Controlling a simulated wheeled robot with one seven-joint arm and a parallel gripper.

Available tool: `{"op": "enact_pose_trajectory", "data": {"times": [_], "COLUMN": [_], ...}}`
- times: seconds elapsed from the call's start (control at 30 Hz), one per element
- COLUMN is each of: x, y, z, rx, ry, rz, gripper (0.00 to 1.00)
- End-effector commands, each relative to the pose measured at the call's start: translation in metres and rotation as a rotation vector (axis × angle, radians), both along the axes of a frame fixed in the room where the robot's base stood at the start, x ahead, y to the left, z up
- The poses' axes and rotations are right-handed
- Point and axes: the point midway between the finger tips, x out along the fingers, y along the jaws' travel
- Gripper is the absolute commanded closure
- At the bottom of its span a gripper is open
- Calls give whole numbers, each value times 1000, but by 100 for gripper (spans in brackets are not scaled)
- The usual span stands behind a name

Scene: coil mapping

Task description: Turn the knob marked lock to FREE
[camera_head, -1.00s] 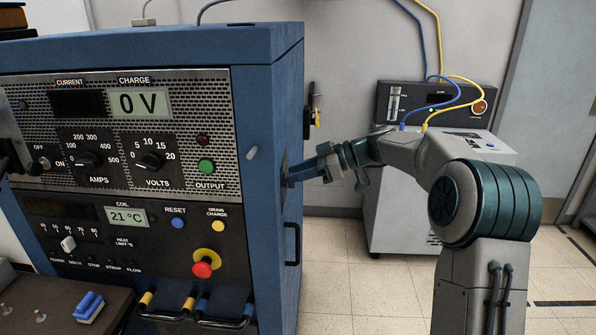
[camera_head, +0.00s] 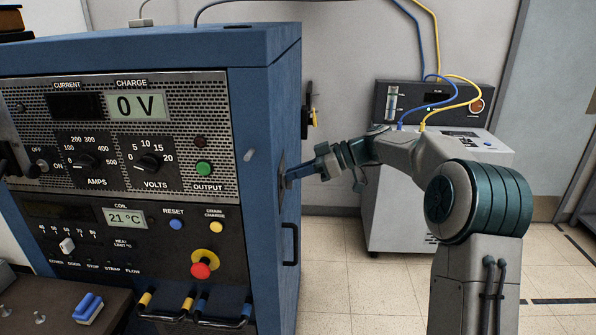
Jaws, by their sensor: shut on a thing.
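My gripper (camera_head: 289,173) is at the right side wall of the blue cabinet (camera_head: 262,130), its fingers against a small plate (camera_head: 282,172) there. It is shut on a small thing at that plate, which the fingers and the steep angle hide. It sits where a side knob could be. No "lock" or "FREE" marking is readable in this view, and the knob's pointing direction cannot be told.
A black handle (camera_head: 290,244) is below my gripper on the same wall, and a dark bracket (camera_head: 310,112) is behind it. A grey unit (camera_head: 400,215) with blue and yellow cables stands behind my arm. Floor at the right is clear.

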Motion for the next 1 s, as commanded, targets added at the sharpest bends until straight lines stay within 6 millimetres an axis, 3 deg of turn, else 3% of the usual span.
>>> {"op": "enact_pose_trajectory", "data": {"times": [1.0], "x": [18], "y": [3], "z": [-11], "rx": [32], "ry": [939], "rz": [10], "gripper": [100]}}
